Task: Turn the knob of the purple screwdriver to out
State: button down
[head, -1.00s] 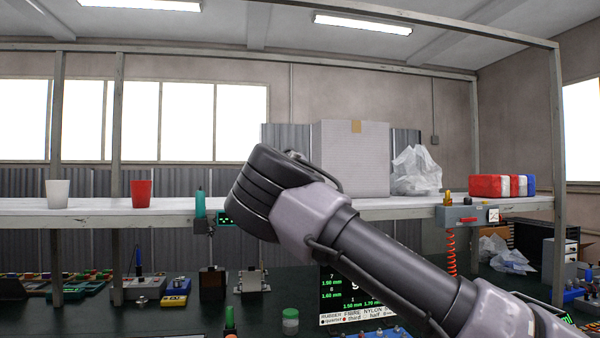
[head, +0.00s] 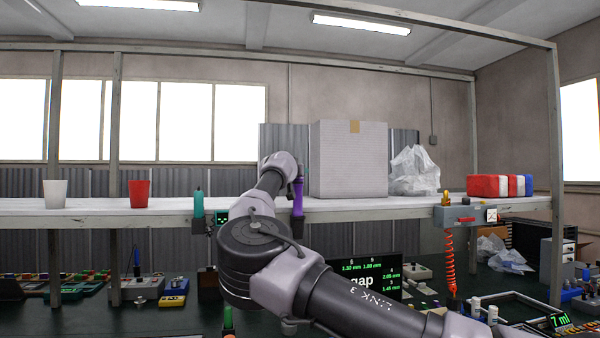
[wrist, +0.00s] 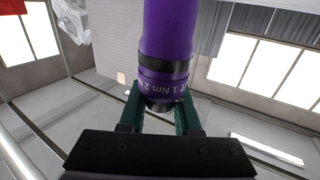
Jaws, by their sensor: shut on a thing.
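The purple screwdriver (head: 297,194) hangs upright at the front edge of the shelf in the head view, just right of my bent arm. In the wrist view the purple screwdriver (wrist: 167,35) fills the upper middle. Its knob (wrist: 163,83) is a purple ring with pale markings, of which "1 Nm 2 N" and part of another word ending "UT" show. My gripper (wrist: 160,106) has its two green fingers on either side of the knob end, shut on it. The exact contact is partly hidden, and no pointer mark is clear. The fingers are not distinct in the head view.
A teal screwdriver (head: 198,206) hangs further left at the shelf (head: 345,207). A white box (head: 348,160) and a plastic bag (head: 413,170) stand on the shelf close to the right. A display (head: 365,278) and several devices cover the bench below.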

jog(key=c, duration=0.6)
grip_release()
jog(key=v, duration=1.1)
